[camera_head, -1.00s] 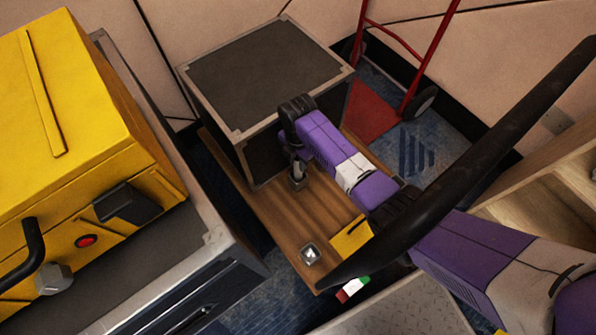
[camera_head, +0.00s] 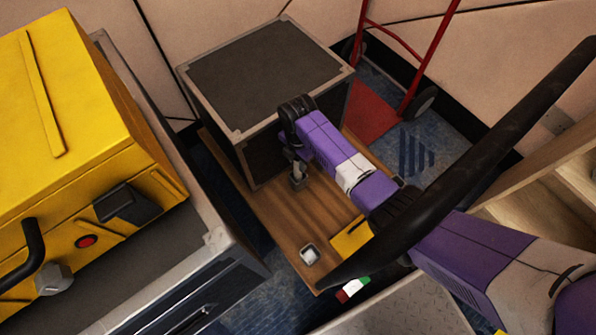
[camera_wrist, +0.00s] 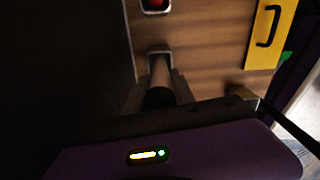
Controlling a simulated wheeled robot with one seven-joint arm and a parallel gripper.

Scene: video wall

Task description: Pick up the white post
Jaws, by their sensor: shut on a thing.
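My gripper (camera_head: 297,181) points down over the wooden board (camera_head: 262,212), close beside the dark case. In the wrist view my gripper (camera_wrist: 159,92) is shut on a pale post (camera_wrist: 160,70), which I take for the white post. The post stands between the two fingers, and a square grey metal fitting shows at its far end. The view is dark, so I cannot tell whether the post is still seated in that fitting. In the head view the fingers hide the post.
A dark case (camera_head: 265,70) stands right against my gripper's left and back. A yellow machine (camera_head: 80,130) is at left, a red hand truck (camera_head: 418,65) at back right.

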